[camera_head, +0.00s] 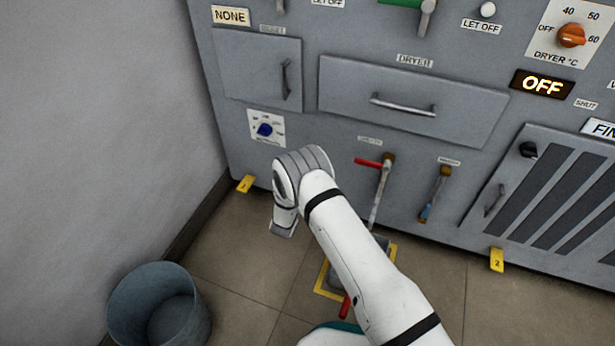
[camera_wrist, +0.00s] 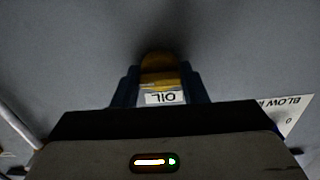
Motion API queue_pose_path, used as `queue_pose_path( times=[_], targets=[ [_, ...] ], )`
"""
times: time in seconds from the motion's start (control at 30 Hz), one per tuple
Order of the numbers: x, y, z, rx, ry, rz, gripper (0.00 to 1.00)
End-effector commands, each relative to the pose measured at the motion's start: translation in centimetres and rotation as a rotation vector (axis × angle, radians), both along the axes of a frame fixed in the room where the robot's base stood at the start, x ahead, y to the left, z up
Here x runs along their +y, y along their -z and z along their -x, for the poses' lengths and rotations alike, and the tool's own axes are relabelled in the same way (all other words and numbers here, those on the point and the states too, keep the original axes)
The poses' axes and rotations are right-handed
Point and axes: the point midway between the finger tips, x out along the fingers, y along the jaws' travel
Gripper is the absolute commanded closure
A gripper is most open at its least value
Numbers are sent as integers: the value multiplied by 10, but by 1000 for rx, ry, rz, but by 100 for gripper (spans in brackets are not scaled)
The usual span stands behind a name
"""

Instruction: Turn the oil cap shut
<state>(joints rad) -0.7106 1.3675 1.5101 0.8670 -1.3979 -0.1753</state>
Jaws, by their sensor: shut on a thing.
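The oil cap (camera_wrist: 160,68) is a brass-yellow piece at the centre of the wrist view, against the grey panel. A white label (camera_wrist: 165,98) reading OIL, upside down in this view, shows just below it. My gripper (camera_wrist: 160,80) has its dark blue fingers on either side of the cap and is shut on it. The cap's seat is in shadow, so I cannot tell how far it is turned. In the head view my arm's bent wrist hides the cap, and the fingers cannot be made out.
A blue-grey bucket (camera_head: 160,308) stands on the floor at the lower left. A wall closes off the left.

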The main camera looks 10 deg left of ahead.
Motion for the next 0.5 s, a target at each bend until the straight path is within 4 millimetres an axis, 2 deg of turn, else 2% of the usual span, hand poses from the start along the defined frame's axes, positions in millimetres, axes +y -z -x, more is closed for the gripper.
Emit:
queue_pose_path(
  times=[0.5],
  targets=[
    [0, 0, 1, 69, -2, 485, 84]
  ],
)
